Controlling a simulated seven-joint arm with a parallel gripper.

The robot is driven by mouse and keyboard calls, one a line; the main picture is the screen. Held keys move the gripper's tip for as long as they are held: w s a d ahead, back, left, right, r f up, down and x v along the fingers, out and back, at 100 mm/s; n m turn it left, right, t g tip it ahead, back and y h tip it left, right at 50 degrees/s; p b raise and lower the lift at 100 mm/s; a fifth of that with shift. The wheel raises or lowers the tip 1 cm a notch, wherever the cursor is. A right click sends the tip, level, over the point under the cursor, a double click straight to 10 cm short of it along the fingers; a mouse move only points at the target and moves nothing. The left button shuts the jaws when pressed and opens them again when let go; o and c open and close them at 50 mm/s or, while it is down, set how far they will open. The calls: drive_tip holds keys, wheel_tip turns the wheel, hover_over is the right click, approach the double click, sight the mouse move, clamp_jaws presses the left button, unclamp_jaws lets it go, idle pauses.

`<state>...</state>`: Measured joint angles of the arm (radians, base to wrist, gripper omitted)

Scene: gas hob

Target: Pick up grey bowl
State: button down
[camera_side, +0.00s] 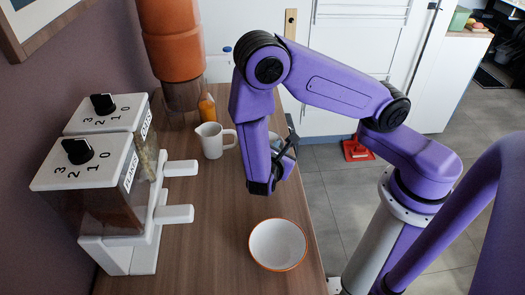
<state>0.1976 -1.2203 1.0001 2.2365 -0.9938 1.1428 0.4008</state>
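A round bowl (278,243) stands upright on the wooden counter near its right edge, low in the side view. Its inside is pale grey-white and its rim is orange; it looks empty. It is the only bowl I can make out on the counter. My gripper (289,145) shows only as dark parts behind my purple wrist, above and behind the bowl and apart from it. My wrist link hides most of it, so I cannot see whether the fingers are open or shut.
A white two-part dispenser (110,170) with black knobs and protruding levers stands left on the counter (200,250). A white jug (213,142), an orange bottle (207,108) and a stacked terracotta-coloured container (172,45) stand farther back. The counter around the bowl is clear.

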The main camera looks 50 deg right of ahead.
drive_tip(key=shift+r, duration=0.1)
drive_tip(key=shift+r, duration=0.8)
drive_tip(key=s+d+r, duration=0.1)
drive_tip(key=s+r, duration=1)
drive_tip(key=s, duration=0.3)
drive_tip(key=shift+r, duration=0.1)
